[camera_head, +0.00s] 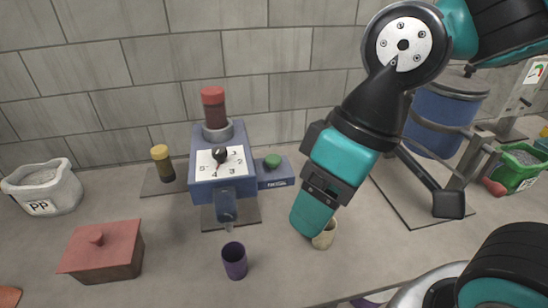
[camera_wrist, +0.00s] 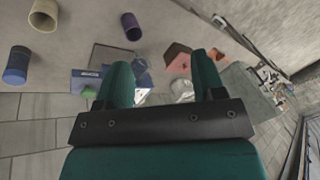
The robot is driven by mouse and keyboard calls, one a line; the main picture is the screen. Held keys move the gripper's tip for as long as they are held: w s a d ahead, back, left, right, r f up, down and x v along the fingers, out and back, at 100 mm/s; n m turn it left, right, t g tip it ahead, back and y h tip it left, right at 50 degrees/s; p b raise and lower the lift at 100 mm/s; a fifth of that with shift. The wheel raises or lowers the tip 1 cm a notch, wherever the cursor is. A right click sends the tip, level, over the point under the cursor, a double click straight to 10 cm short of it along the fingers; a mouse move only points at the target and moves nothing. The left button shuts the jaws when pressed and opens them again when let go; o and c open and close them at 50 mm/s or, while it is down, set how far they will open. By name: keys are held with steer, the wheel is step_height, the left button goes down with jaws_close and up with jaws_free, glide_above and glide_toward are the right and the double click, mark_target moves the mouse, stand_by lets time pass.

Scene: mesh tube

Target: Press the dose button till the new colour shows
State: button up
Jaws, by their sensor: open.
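The blue dosing device (camera_head: 202,180) stands at the centre-left in the head view, with a numbered white dial (camera_head: 232,157) and a red-capped bottle on top. A green button (camera_head: 272,161) sits on the low blue block at its right side. My gripper (camera_head: 312,212) is right of the device and in front of it, apart from the button, its teal fingers pointing down. In the wrist view my gripper (camera_wrist: 163,78) is open, with nothing between the fingers. Part of the blue device (camera_wrist: 90,74) and a bit of green (camera_wrist: 90,93) show by one finger, which partly hides them.
A purple cup (camera_head: 235,264) stands in front of the device. A beige cup (camera_head: 326,238) is partly behind my gripper. A yellow-capped jar (camera_head: 161,160), a red lidded box (camera_head: 103,255) and a PP sack (camera_head: 42,188) are left. A blue drum (camera_head: 440,120) and green bin (camera_head: 518,165) are right.

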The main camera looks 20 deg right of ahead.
jaws_close()
stand_by(1.6)
